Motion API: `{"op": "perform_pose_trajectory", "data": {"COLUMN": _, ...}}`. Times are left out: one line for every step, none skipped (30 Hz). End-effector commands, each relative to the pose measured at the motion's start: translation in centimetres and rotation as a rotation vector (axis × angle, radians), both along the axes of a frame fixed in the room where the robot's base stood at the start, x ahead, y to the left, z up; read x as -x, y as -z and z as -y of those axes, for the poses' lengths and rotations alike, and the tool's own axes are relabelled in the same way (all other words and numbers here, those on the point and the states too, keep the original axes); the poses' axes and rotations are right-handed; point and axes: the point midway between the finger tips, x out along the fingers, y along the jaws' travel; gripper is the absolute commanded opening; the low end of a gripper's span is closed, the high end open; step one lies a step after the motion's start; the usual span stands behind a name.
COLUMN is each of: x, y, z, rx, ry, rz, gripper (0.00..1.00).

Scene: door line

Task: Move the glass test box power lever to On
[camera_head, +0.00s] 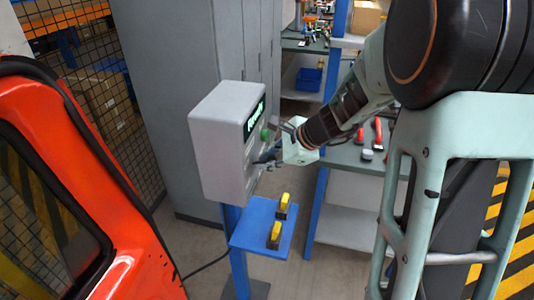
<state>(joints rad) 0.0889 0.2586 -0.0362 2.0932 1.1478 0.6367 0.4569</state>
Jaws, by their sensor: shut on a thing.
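The glass test box (216,140) is a grey box on a blue post, its narrow front face turned to the right. A dark display (254,118) with glowing green letters that look like "Power" is on that face, with a green round part (265,134) below it. My gripper (266,156) reaches in from the right, its dark fingers shut at the lower front face, where the power lever would be. The fingers and the steep angle hide the lever, so I cannot read its position.
A blue shelf (251,231) below the box holds two yellow-and-black items (276,232). An orange door frame (110,270) stands close at the left. Grey cabinets (165,85) stand behind, and a workbench (350,158) with tools is at the right.

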Motion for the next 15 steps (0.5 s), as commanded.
{"op": "perform_pose_trajectory", "data": {"x": 0.0, "y": -0.1, "z": 0.05, "rx": 0.004, "ry": 0.001, "rz": 0.002, "gripper": 0.0}}
{"op": "perform_pose_trajectory", "data": {"x": 0.02, "y": -0.08, "z": 0.06, "rx": 0.006, "ry": 0.002, "rz": 0.001, "gripper": 0.0}}
{"op": "perform_pose_trajectory", "data": {"x": 0.03, "y": -0.07, "z": 0.07, "rx": 0.007, "ry": 0.002, "rz": 0.001, "gripper": 0.0}}
{"op": "perform_pose_trajectory", "data": {"x": 0.03, "y": -0.07, "z": 0.07, "rx": 0.007, "ry": 0.001, "rz": 0.001, "gripper": 0.0}}
{"op": "perform_pose_trajectory", "data": {"x": 0.03, "y": -0.05, "z": 0.08, "rx": 0.007, "ry": 0.001, "rz": 0.001, "gripper": 0.0}}
{"op": "perform_pose_trajectory", "data": {"x": 0.03, "y": -0.05, "z": 0.08, "rx": 0.007, "ry": 0.001, "rz": 0.001, "gripper": 0.0}}
{"op": "perform_pose_trajectory", "data": {"x": 0.01, "y": -0.05, "z": 0.09, "rx": 0.007, "ry": 0.002, "rz": 0.002, "gripper": 0.0}}
{"op": "perform_pose_trajectory", "data": {"x": 0.02, "y": -0.06, "z": 0.08, "rx": 0.007, "ry": 0.002, "rz": 0.002, "gripper": 0.0}}
{"op": "perform_pose_trajectory", "data": {"x": 0.01, "y": -0.06, "z": 0.08, "rx": 0.007, "ry": 0.002, "rz": 0.001, "gripper": 0.0}}
{"op": "perform_pose_trajectory", "data": {"x": 0.01, "y": -0.06, "z": 0.08, "rx": 0.007, "ry": 0.002, "rz": 0.001, "gripper": 0.0}}
{"op": "perform_pose_trajectory", "data": {"x": 0.01, "y": -0.06, "z": 0.08, "rx": 0.007, "ry": 0.002, "rz": 0.001, "gripper": 0.0}}
{"op": "perform_pose_trajectory", "data": {"x": 0.0, "y": -0.08, "z": 0.09, "rx": 0.007, "ry": 0.002, "rz": 0.001, "gripper": 0.16}}
{"op": "perform_pose_trajectory", "data": {"x": 0.01, "y": -0.08, "z": 0.08, "rx": 0.007, "ry": 0.002, "rz": 0.001, "gripper": 0.19}}
{"op": "perform_pose_trajectory", "data": {"x": 0.01, "y": -0.08, "z": 0.08, "rx": 0.006, "ry": 0.002, "rz": 0.001, "gripper": 0.22}}
{"op": "perform_pose_trajectory", "data": {"x": 0.0, "y": -0.07, "z": 0.07, "rx": 0.006, "ry": 0.002, "rz": 0.001, "gripper": 0.27}}
